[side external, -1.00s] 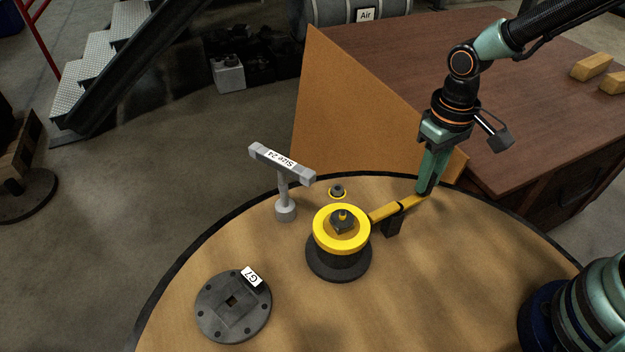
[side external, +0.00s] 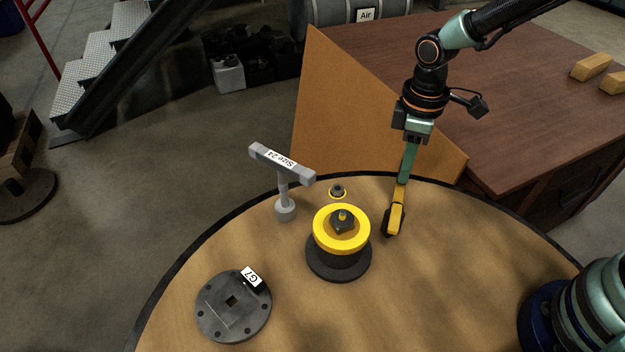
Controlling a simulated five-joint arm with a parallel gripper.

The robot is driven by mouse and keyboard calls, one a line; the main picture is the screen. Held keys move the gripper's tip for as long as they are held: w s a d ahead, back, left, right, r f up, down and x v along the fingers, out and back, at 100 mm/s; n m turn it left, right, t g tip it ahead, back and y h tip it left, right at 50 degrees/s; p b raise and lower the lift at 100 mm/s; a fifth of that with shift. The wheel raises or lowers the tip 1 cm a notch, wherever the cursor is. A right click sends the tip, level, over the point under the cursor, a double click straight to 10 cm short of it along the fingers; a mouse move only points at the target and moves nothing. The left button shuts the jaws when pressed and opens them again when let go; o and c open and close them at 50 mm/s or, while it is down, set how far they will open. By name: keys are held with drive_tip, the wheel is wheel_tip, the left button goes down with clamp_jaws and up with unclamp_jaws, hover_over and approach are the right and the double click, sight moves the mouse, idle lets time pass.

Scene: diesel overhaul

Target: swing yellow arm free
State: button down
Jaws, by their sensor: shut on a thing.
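The yellow arm (side external: 396,212) stands to the right of the yellow-topped hub on the round table. It points away from the camera, toward the table's far edge, and is apart from the hub. Its near end sits over a small black post (side external: 387,224). My gripper (side external: 404,182) is shut on the arm's far end, coming down from above. The hub has a yellow ring (side external: 341,243) on a dark round base (side external: 338,262), with a dark nut and yellow tip at its centre. The contact between the fingers and the arm is small in view.
A grey T-handle wrench (side external: 283,178) marked "Size 24" stands left of the hub. A dark flange (side external: 233,306) labelled G7 lies front left. An orange panel (side external: 345,110) stands behind the table.

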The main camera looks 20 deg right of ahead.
drive_tip(key=shift+w+a+n, duration=0.2)
drive_tip(key=shift+n, duration=0.1)
drive_tip(key=c, duration=0.7)
unclamp_jaws()
drive_tip(key=shift+r, duration=0.1)
wheel_tip(320, 180, up, 12)
drive_tip(key=s+d+r+m+t, duration=0.1)
drive_tip(key=s+d+m+t, duration=0.1)
drive_tip(key=d+m, duration=0.1)
drive_tip(key=s+d+r+m+t, duration=0.1)
drive_tip(key=s+d+m, duration=0.2)
drive_tip(key=d, duration=0.1)
drive_tip(key=s+d+r+m+t, duration=0.1)
drive_tip(key=s+d+m+t, duration=0.1)
drive_tip(key=d+m, duration=0.2)
drive_tip(key=shift+s+r+t, duration=0.3)
drive_tip(key=shift+r, duration=0.1)
